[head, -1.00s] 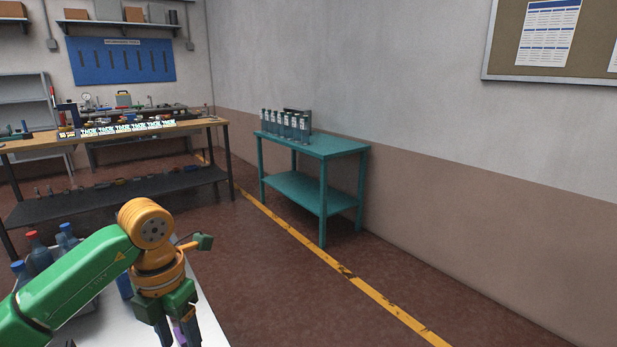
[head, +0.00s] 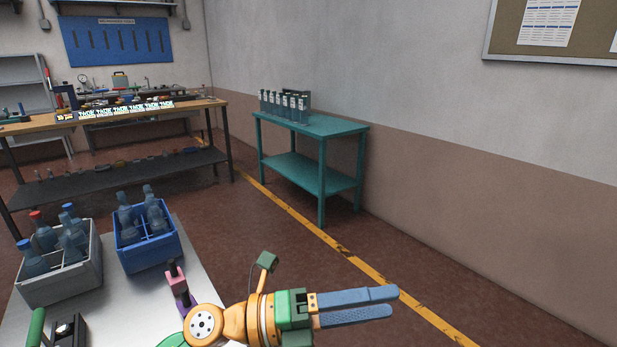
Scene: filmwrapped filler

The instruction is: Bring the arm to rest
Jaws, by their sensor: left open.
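My left arm is folded low in the head view, with its orange wrist at the bottom middle. My left gripper (head: 388,302) points to the right, its two blue-grey fingers open with a narrow gap and nothing between them. It is over the floor, right of the white table (head: 205,262). My right gripper is not in view.
On the white table are a grey crate (head: 62,285) and a blue crate (head: 150,252) with bottles. A pink and purple piece (head: 178,284) shows beside my wrist. A teal table (head: 335,126) with several bottles stands farther back. A workbench (head: 190,113) is at left.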

